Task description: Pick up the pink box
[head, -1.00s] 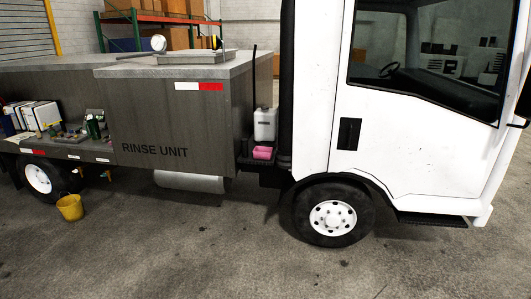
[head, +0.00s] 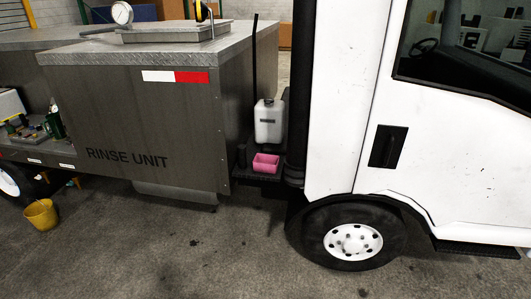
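The pink box (head: 265,163) is a small open-topped box. It sits on a dark ledge (head: 250,174) in the gap between the grey rinse unit and the white truck cab, near the middle of the head view. A white jug (head: 270,122) stands just behind it, and a small dark object stands to its left. Neither of my grippers is in the head view.
The rinse unit (head: 130,110) walls the gap on the left. The white cab (head: 345,110) and a dark vertical pipe (head: 300,95) bound it on the right. The front wheel (head: 352,240) stands below right. A yellow bucket (head: 41,214) is at left. The concrete floor (head: 180,255) in front is clear.

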